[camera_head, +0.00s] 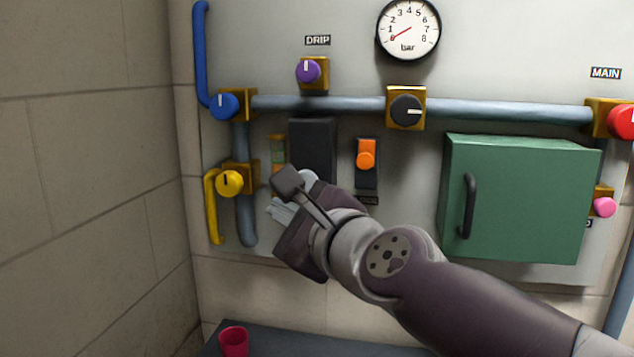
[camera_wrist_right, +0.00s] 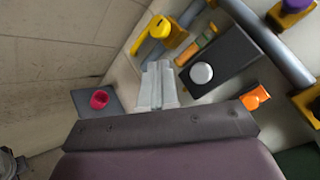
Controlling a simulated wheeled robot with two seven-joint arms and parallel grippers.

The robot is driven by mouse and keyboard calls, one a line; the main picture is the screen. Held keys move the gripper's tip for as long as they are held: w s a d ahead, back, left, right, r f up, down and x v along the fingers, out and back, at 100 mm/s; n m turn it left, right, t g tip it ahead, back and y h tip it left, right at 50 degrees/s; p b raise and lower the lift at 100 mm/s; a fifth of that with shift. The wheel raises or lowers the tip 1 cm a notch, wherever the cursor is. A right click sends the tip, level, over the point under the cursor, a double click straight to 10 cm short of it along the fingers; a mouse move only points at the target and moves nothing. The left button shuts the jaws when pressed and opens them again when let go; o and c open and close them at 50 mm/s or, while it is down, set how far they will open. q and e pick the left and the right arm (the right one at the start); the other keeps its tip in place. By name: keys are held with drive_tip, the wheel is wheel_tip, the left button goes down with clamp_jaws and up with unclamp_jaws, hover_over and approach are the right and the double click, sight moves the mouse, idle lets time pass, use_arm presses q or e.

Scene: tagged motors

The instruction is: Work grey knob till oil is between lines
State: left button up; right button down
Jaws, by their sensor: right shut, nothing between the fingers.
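The light grey knob (camera_wrist_right: 201,73) sits on the lower part of a dark upright box (camera_wrist_right: 232,60). In the head view the knob (camera_head: 308,177) is mostly hidden behind my right wrist. A narrow sight glass (camera_head: 278,146) with green and orange-brown parts stands left of the dark box (camera_head: 312,138); its lower end is covered. It also shows in the wrist view (camera_wrist_right: 196,46), too small to read its lines or oil level. My right gripper (camera_head: 273,208) is shut and empty, left of and below the knob and apart from it; its fingers (camera_wrist_right: 158,68) show in the wrist view. My left gripper is out of view.
A yellow knob (camera_head: 229,183) and a blue knob (camera_head: 223,105) are on the left pipes. An orange switch (camera_head: 366,158) is right of the dark box. A green cabinet (camera_head: 520,200) juts out at right. A red cup (camera_head: 233,341) stands on a low dark surface below.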

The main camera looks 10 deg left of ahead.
sight(310, 177)
drive_tip(key=w+b, duration=0.2)
drive_tip(key=w, duration=0.7)
drive_tip(key=shift+d, duration=0.2)
drive_tip(key=shift+w, duration=0.2)
idle(1.9)
drive_tip(key=shift+w, duration=0.3)
